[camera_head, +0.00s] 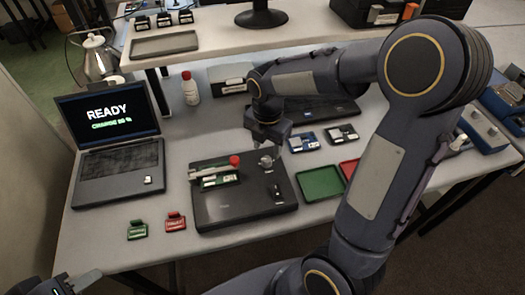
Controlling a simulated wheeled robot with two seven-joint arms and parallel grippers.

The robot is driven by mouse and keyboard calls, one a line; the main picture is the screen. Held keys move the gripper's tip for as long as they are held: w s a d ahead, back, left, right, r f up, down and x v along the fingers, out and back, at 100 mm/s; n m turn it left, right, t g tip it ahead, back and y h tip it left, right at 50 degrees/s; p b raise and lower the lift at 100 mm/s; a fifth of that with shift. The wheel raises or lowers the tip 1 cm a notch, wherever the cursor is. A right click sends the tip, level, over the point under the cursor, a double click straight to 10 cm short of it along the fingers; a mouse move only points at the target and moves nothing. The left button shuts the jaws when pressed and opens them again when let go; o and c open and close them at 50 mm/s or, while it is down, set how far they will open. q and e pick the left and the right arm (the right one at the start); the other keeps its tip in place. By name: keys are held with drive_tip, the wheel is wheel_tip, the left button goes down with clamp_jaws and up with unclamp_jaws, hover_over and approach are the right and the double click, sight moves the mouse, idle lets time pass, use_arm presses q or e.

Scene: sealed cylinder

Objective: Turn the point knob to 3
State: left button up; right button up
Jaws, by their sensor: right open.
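A dark flat panel (240,212) lies on the table in the middle of the view. A small grey round knob (266,161) stands at its back right, and a black lever-like part (276,192) sits in front of it. I cannot tell which is the point knob, and no numbers are legible. A small green board and a red-topped piece (234,161) are on the panel's left. My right gripper (268,147) points down just above the grey knob, open; contact cannot be told. My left gripper (78,283) shows only partly at the bottom left corner, far from the panel.
A laptop (120,165) reading "READY" and "CHANGE 20 %" stands at left. Green (137,230) and red (175,222) tags lie in front. A green tray (320,184) and red tray (349,169) lie right of the panel. My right arm crosses the right side.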

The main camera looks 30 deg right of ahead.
sight(267, 159)
drive_tip(key=shift+f, duration=2.4)
drive_tip(key=shift+c, duration=0.4)
drive_tip(key=c, duration=0.9)
